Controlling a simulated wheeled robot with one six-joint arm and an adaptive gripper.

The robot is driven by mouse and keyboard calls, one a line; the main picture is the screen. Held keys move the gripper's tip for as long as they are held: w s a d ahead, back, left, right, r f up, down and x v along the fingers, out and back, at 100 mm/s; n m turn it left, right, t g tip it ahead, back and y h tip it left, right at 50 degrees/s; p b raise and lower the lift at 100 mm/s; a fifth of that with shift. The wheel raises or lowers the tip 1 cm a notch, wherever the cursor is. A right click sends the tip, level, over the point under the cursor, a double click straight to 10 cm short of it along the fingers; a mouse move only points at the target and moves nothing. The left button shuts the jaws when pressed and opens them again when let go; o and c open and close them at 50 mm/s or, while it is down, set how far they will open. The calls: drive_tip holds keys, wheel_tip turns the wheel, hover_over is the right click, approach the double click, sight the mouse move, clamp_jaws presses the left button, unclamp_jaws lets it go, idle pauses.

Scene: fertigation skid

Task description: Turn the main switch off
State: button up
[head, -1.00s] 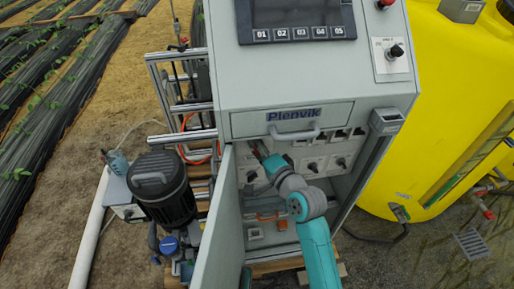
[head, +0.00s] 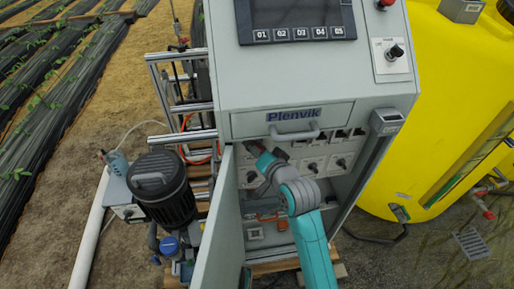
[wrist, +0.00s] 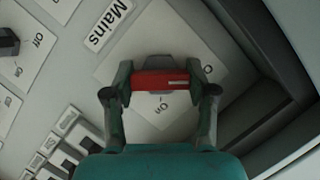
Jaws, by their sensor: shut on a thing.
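The main switch (wrist: 166,78) is a red bar handle on a pale square plate (wrist: 120,70) beside the "Mains" label (wrist: 108,25). In the wrist view the bar lies nearly level across the picture. "On" is printed just below it, upside down, and another mark at its upper right is partly hidden. My gripper (wrist: 160,90) is shut on the bar, one finger at each end. In the head view my gripper (head: 254,148) reaches into the upper left of the open cabinet and hides the switch.
Other switches (head: 313,167) sit on the panel to the right. The open cabinet door (head: 218,225) stands left of my arm. A drawer with a handle (head: 295,134) is just above. A dark pump (head: 163,190) and a yellow tank (head: 445,130) flank the cabinet.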

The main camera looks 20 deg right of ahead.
drive_tip(key=shift+f, duration=0.1)
drive_tip(key=o, duration=1.2)
drive_tip(key=shift+c, duration=0.2)
drive_tip(key=a+v, duration=0.1)
drive_tip(key=v, duration=1.1)
drive_tip(key=shift+d, duration=0.5)
drive_tip(key=s+f+n+h, duration=0.1)
drive_tip(key=s+f+n, duration=0.1)
drive_tip(key=s+f, duration=0.45)
drive_tip(key=s+f+n, duration=0.1)
drive_tip(key=s+f, duration=0.3)
drive_tip(key=s, duration=0.5)
drive_tip(key=s+a+n, duration=0.1)
drive_tip(key=s+n, duration=0.4)
drive_tip(key=s, duration=1.4)
drive_tip(key=shift+s+r, duration=0.2)
drive_tip(key=shift+s, duration=0.2)
